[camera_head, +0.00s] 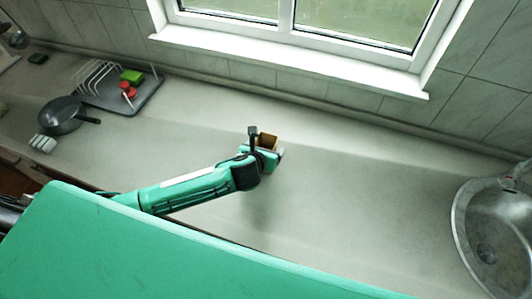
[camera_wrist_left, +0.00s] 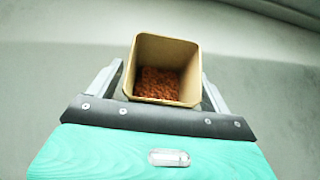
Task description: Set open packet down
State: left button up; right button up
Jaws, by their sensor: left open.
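The open packet (camera_wrist_left: 165,68) is a tan, square-mouthed container with reddish-brown contents at its bottom. In the left wrist view it stands between the two fingers of my left gripper (camera_wrist_left: 160,92), its open mouth facing the camera. The fingers are open, with a narrow gap on each side of the packet. In the head view the brown packet (camera_head: 267,141) shows at the end of my left arm, above or on the grey counter, partly hidden by my left gripper (camera_head: 264,150). Whether its base touches the counter is hidden. My right gripper is not in view.
The counter (camera_head: 350,190) around the packet is clear. A metal sink (camera_head: 490,250) is at the right. At the far left are a dark pan (camera_head: 60,116) and a drying rack tray (camera_head: 120,104) with green and red items. A window sill (camera_head: 290,62) runs behind.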

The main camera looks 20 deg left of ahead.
pick_arm(q)
jog(key=shift+w+f, duration=0.15)
jog(key=shift+w, duration=0.05)
jog(key=shift+c, duration=0.2)
jog(key=c, duration=1.4)
